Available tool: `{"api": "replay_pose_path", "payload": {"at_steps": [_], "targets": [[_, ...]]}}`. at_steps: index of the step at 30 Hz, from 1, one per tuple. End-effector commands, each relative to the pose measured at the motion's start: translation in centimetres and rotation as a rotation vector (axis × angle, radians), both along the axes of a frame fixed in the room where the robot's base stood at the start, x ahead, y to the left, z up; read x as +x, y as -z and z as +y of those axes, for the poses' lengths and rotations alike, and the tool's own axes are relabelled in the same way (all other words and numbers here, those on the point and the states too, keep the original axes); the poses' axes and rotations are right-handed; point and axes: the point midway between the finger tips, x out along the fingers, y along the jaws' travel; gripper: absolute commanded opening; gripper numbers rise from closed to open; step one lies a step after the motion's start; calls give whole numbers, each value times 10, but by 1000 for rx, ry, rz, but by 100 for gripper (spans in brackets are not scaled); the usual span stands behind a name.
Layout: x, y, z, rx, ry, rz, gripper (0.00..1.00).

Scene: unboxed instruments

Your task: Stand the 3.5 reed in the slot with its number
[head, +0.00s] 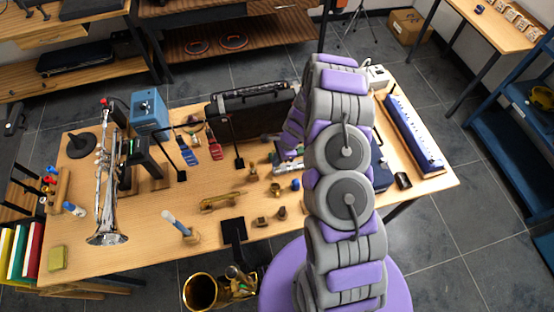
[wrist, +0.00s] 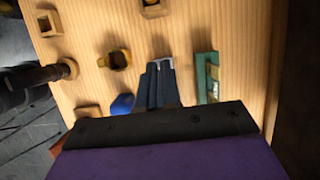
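My gripper (wrist: 160,66) points down over the wooden table in the wrist view. Its two dark fingers are side by side with almost no gap, and no reed shows between them. In the head view my arm hides the gripper. A green piece with tan strips (wrist: 207,78) lies just right of the fingers; I cannot tell whether it holds reeds. A rounded blue object (wrist: 122,104) is left of the fingers. No 3.5 mark and no numbered slot can be read in either view.
Small wooden and brass pieces (wrist: 118,60) stand left of the gripper. A side table (head: 490,25) holds small pale blocks.

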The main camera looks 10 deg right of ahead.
Motion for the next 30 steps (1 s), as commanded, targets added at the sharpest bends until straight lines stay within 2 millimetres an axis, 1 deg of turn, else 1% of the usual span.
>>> {"api": "replay_pose_path", "payload": {"at_steps": [30], "targets": [[0, 12, 0, 0, 0, 0, 0]]}}
